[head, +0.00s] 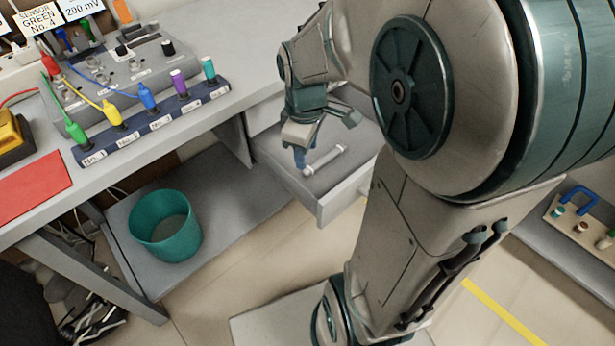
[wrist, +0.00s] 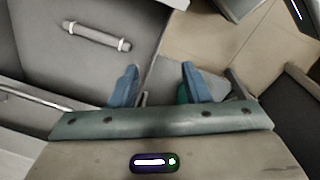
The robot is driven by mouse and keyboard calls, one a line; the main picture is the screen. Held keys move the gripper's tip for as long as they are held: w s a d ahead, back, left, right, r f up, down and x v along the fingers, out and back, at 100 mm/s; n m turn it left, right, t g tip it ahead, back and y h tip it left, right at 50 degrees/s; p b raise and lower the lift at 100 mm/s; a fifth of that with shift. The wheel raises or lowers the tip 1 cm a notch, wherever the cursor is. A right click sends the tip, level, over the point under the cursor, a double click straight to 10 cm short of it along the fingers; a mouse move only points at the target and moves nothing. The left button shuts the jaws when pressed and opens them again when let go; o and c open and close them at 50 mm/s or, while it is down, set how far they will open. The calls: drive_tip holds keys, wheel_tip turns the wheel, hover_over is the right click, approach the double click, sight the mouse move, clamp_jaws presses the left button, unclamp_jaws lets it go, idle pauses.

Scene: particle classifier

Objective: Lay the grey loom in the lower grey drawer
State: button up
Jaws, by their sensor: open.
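The grey loom (head: 325,158), a short grey bar with pale end bands, lies in an open grey drawer (head: 338,200) under the bench. In the wrist view the loom (wrist: 96,36) lies flat on the drawer's grey floor (wrist: 150,18), apart from the fingers. My gripper (head: 301,160) is over the drawer, beside the loom. Its blue fingers stand apart with nothing between them in the wrist view (wrist: 160,84). One finger is partly hidden in the head view.
The bench top holds a labelled connector strip (head: 155,122) with several coloured plugs, and a grey instrument box (head: 130,65). A teal bin (head: 165,225) stands on the low shelf left of the drawer. My arm covers much of the right side.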

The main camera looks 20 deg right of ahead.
drive_tip(key=s+a+r+m, duration=0.1)
drive_tip(key=s+a+m, duration=0.2)
drive_tip(key=s+m, duration=0.5)
drive_tip(key=shift+s+r+m, duration=0.15)
drive_tip(key=shift+s+m, duration=0.2)
drive_tip(key=shift+m, duration=0.15)
drive_tip(key=shift+a, duration=0.1)
drive_tip(key=shift+c, duration=0.3)
